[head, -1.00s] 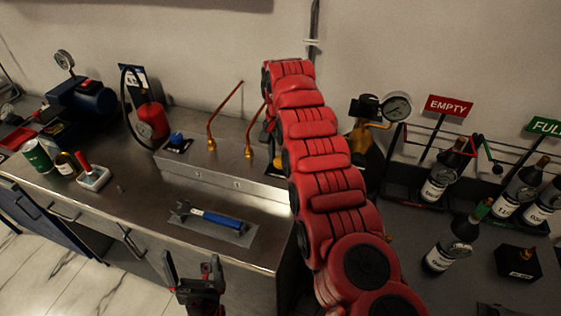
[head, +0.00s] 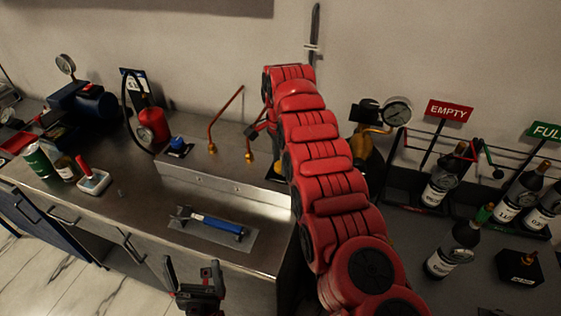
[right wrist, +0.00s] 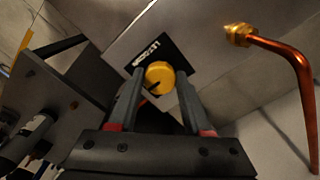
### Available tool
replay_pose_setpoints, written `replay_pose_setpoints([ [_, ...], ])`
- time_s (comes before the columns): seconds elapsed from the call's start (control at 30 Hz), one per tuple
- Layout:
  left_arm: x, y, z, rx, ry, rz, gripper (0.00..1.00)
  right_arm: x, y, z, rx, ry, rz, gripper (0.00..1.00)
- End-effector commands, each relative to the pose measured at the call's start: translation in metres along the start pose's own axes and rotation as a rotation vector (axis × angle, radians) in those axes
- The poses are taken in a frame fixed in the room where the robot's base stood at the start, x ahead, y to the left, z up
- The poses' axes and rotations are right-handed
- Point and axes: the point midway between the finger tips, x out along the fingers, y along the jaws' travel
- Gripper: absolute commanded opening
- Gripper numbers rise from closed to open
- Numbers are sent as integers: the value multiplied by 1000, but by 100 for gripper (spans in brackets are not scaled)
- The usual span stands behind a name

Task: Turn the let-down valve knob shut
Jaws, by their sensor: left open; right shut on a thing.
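The let-down valve knob is round and yellow with a dark pointer mark; it shows in the right wrist view (right wrist: 160,78) beside a black label plate (right wrist: 153,50). My right gripper (right wrist: 158,88) has its two fingers on either side of the knob and is shut on it. In the head view my red right arm hides the knob; only a small dark part of the right gripper shows left of the arm. My left gripper (head: 193,276) is open and empty, low in front of the bench edge, away from the knob.
Copper pipes with brass fittings (head: 213,148) rise near the right gripper; one shows in the right wrist view (right wrist: 300,85). A blue-handled tool (head: 216,224) lies on the steel bench. A red cylinder (head: 153,125) stands behind. Bottles (head: 455,247) and a gauge (head: 397,112) are right.

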Motion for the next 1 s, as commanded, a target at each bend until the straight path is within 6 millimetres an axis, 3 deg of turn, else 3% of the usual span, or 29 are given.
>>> replay_pose_setpoints([
  [0.4,0,0,0,0,0,0,94,-1,0,0,6,0,-2,0],
  [0.43,0,0,0,0,0,0,94,-1,0,0,6,0,-2,55],
  [0.57,0,0,0,0,0,0,94,0,0,0,6,0,-2,78],
  [0.87,0,0,0,0,0,0,94,-1,0,0,5,0,-1,80],
  [1.0,1,0,0,0,0,0,94,-10,-1,-1,6,-1,-4,80],
])
